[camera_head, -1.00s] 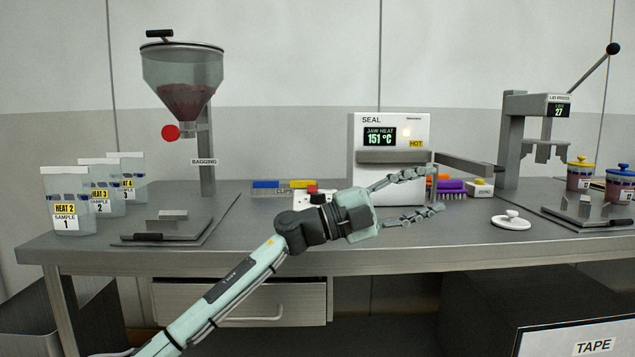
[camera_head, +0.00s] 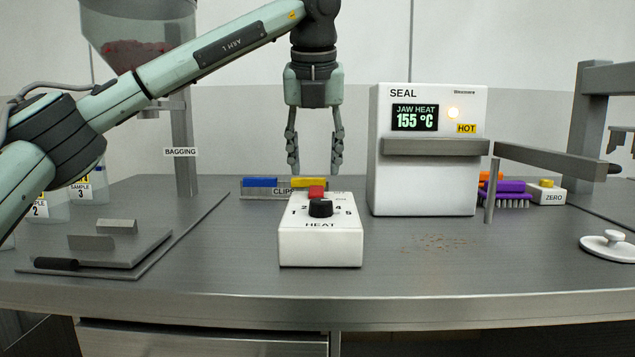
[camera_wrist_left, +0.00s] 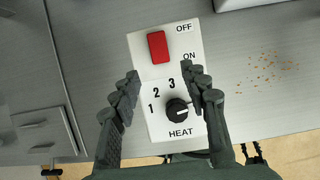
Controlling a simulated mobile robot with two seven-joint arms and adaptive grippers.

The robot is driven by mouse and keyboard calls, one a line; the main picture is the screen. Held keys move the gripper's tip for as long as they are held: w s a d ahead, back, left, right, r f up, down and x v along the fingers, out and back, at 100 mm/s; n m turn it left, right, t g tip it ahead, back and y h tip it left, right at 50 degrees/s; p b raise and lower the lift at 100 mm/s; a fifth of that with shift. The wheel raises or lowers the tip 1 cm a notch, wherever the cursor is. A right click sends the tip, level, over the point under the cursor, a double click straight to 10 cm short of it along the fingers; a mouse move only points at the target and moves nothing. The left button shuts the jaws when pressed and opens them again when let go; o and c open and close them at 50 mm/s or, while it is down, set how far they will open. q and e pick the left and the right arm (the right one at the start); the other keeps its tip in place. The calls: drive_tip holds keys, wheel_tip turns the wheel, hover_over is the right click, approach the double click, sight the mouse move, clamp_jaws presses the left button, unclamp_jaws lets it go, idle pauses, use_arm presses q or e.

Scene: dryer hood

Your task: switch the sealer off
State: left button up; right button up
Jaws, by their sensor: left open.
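The sealer (camera_head: 428,185) is a white box marked SEAL; its display reads 155 °C and its lamp glows. The white heat control box (camera_head: 320,248) stands in front and to its left. The red switch (camera_wrist_left: 158,47) shows clearly in the left wrist view; which side is pressed I cannot tell. My left gripper (camera_head: 314,168) points down, open and empty, above the box. In the wrist view its fingers flank the box. My right gripper is out of view.
A clips tray (camera_head: 262,193) lies behind the control box. A grey bar (camera_head: 548,160) reaches out right of the sealer on a post. Crumbs (camera_head: 438,243) lie on the bench right of the box. The bagging stand (camera_head: 185,150) and its plate are on the left.

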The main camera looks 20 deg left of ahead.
sight(316, 194)
use_arm(q)
drive_tip(key=x, duration=0.5)
drive_tip(key=shift+d, duration=0.1)
clamp_jaws()
